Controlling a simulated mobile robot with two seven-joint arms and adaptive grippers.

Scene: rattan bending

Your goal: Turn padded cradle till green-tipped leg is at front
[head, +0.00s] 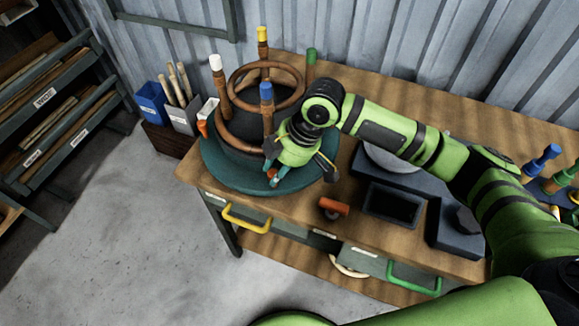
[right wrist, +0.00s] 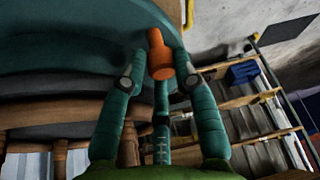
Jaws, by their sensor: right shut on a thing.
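The padded cradle (head: 222,168) is a round teal turntable on the bench, carrying a rattan ring frame (head: 238,127) with upright legs. The blue-tipped leg (head: 266,95) is nearest the front. The white-tipped leg (head: 217,66) is at left, the yellow-tipped leg (head: 262,36) at the back. The green-tipped leg (head: 310,58) is at the back right. My right gripper (head: 273,176) is at the cradle's front right rim, shut on an orange peg (right wrist: 160,56), which shows between its teal fingers in the right wrist view (right wrist: 158,75). My left gripper is out of view.
Another orange peg (head: 203,129) is on the rim's left. Blue and grey bins (head: 152,103) stand left of the cradle. Right of it on the bench (head: 345,180) are an orange-handled thing (head: 333,207) and a dark tray (head: 392,204). A corrugated wall is behind.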

